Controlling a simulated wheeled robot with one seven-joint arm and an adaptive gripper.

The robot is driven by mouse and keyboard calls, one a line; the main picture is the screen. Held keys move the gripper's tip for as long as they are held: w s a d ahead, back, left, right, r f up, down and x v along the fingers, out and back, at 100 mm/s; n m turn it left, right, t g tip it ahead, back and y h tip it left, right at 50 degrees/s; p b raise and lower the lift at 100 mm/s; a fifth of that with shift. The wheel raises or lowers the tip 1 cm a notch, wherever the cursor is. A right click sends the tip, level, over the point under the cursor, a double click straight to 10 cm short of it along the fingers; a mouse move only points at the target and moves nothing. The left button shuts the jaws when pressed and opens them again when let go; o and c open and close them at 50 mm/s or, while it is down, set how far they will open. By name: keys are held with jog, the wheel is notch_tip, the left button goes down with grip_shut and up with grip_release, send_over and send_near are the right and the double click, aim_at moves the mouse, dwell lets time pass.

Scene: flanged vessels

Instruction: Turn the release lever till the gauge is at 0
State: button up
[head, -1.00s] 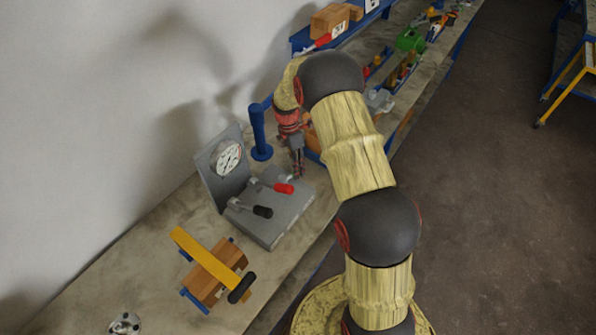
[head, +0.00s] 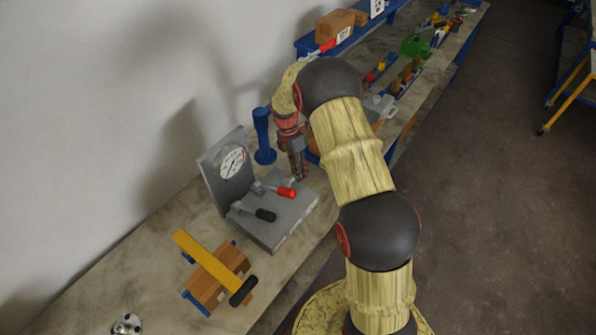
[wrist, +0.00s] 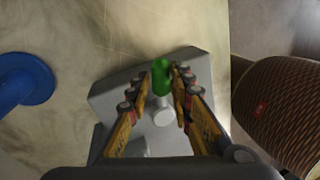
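A grey box (head: 272,222) on the bench carries an upright plate with a round white gauge (head: 231,161); its needle is too small to read. A red-handled lever (head: 286,193) and a black-handled lever (head: 264,214) stick out over the box. A green handle (wrist: 161,77) on a grey pivot (wrist: 163,117) shows in the wrist view, at the box's far end. My gripper (head: 300,176) is pointed down there. In the wrist view my gripper (wrist: 160,82) is open, with its fingers either side of the green handle; I cannot tell whether the right finger touches it.
A blue post (head: 263,137) stands beside the box; its round base (wrist: 25,80) shows in the wrist view. A wooden block with a yellow bar (head: 207,262) stands nearer. A blue shelf (head: 345,40) with boxes and several tools lie farther along the bench.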

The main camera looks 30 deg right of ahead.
jog(key=o, duration=0.4)
jog(key=shift+r, duration=0.1)
jog(key=v, duration=1.1)
jog(key=shift+w+r, duration=0.15)
jog(key=shift+r, duration=0.25)
